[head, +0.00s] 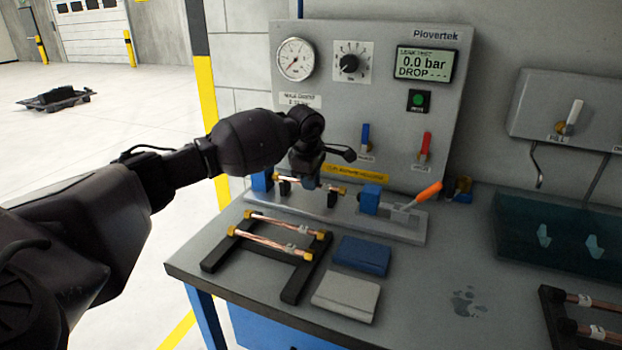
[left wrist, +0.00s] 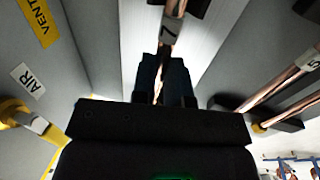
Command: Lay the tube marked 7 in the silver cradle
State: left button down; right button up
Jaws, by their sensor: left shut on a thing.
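The copper tube marked 7 shows in the left wrist view (left wrist: 171,32), its label facing the camera. In the head view the tube (head: 329,187) has brass ends and lies roughly level above the silver cradle (head: 405,234), along its length. My left gripper (head: 306,182) is shut on the tube near its middle; its dark fingers also show in the left wrist view (left wrist: 163,80). A black support (head: 332,200) stands under the tube's right part. I cannot tell whether the tube touches it. My right gripper is not in view.
A black rack (head: 292,286) with two copper tubes stands in front of the cradle. Blue (head: 362,256) and grey (head: 346,296) pads lie beside it. A blue block (head: 371,198) and orange-handled lever (head: 425,195) are right of the tube. The gauge panel (head: 375,100) rises behind.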

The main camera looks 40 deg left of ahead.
pick_arm(q)
jog(key=shift+f, duration=0.3)
dwell(0.6)
jog(key=c, duration=1.1)
grip_release()
jog(key=shift+o, duration=0.2)
jog(key=shift+r, duration=0.25)
notch_tip(320, 180, up, 10)
jog(key=s+p, duration=0.1)
jog(key=s, duration=0.1)
jog(key=shift+d, duration=0.25)
